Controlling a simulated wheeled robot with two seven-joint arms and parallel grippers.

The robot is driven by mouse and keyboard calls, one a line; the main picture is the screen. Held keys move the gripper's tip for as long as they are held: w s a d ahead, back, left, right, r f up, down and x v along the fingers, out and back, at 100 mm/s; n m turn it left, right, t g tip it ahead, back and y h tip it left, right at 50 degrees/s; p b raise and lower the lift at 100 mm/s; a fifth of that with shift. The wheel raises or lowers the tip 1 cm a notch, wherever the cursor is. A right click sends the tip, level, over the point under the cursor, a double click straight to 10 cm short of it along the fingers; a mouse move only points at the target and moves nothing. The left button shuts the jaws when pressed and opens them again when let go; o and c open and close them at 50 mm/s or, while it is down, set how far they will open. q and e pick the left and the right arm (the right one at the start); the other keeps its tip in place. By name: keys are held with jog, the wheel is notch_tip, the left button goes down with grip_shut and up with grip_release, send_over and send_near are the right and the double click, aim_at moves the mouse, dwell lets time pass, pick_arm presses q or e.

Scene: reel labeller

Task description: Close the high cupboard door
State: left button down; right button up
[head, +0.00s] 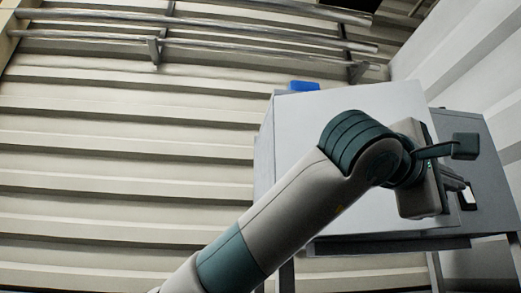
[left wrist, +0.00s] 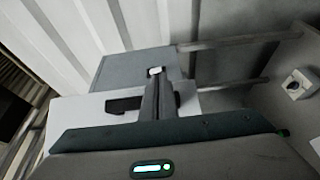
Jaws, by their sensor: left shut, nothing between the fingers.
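The high cupboard (head: 264,155) is a grey box on legs in front of the slatted wall. A broad pale panel (head: 300,125), which looks like its door, faces me, and a darker grey face (head: 490,150) shows to its right. I cannot tell how far the door stands open. My left gripper (head: 466,194) is shut and empty at the panel's right side, in front of the grey face. In the left wrist view the closed fingers (left wrist: 157,76) point at the grey face (left wrist: 120,72); contact is unclear. My left arm hides part of the panel. My right gripper is not in view.
A blue object (head: 304,86) sits on top of the cupboard. Metal rails (head: 200,43) run along the slatted wall above. A white wall (head: 470,60) stands close on the right. A small box with a dark knob (left wrist: 296,86) shows in the left wrist view.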

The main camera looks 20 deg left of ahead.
pick_arm(q)
jog(key=w+p, duration=0.2)
jog(key=w, duration=0.8)
jog(key=shift+w+a+p, duration=0.3)
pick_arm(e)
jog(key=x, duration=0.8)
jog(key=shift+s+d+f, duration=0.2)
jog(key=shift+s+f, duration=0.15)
pick_arm(q)
jog(key=shift+s, duration=0.1)
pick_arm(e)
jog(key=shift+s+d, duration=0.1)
